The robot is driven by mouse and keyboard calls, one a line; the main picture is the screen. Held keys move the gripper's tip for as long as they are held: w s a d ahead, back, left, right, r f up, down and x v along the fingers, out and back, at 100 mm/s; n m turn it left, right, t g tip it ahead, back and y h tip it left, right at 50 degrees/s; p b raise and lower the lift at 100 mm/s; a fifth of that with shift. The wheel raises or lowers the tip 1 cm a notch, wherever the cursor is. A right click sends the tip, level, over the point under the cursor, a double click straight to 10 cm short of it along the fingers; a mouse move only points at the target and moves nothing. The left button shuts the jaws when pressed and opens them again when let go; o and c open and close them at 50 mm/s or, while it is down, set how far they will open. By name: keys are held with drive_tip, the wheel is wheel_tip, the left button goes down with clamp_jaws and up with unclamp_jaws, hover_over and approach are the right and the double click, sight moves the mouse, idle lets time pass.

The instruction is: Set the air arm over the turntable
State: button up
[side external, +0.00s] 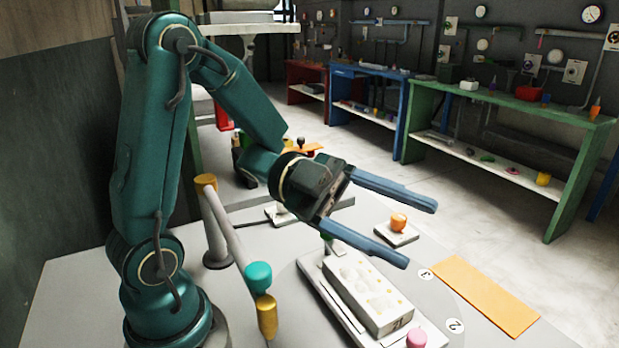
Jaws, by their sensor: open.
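The air arm (234,236) looks to be the pale tube on an upright post, with a gold cap at its top, a teal knob (258,276) and a gold end (267,316). Its end appears near the left edge of the turntable (287,289), a pale round disc; I cannot tell whether it overlaps the disc. A white block (368,292) with round hollows lies on a plate on the turntable. My gripper (422,233) is open and empty, with two blue fingers pointing right, above and behind the block, apart from the air arm.
An orange knob (398,221) on a small plate stands behind the turntable. A pink knob (416,338) is at the front. An orange sheet (486,295) lies right, past number discs 3 and 2. Green (510,103), blue and red benches stand farther back across open floor.

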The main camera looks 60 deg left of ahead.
sight(258, 281)
drive_tip(key=s+a+g, duration=0.1)
drive_tip(key=s+g, duration=0.2)
drive_tip(key=s, duration=0.1)
drive_tip(key=s+a+f+m+g+h, duration=0.1)
drive_tip(key=s+g, duration=0.3)
drive_tip(key=s+a+g, duration=0.1)
drive_tip(key=s+g, duration=0.3)
drive_tip(key=shift+s+a+f+m, duration=0.15)
drive_tip(key=shift+s+f+m, duration=0.15)
drive_tip(key=shift+s+m, duration=0.1)
drive_tip(key=a+f, duration=0.1)
drive_tip(key=a+f+n, duration=0.1)
drive_tip(key=shift+a, duration=0.4)
drive_tip(key=shift+a+f+n, duration=0.2)
drive_tip(key=shift+a+n, duration=0.05)
drive_tip(key=shift+n, duration=0.15)
drive_tip(key=shift+f+x, duration=0.2)
drive_tip(key=shift+x, duration=2.25)
drive_tip(key=shift+w, duration=0.1)
clamp_jaws()
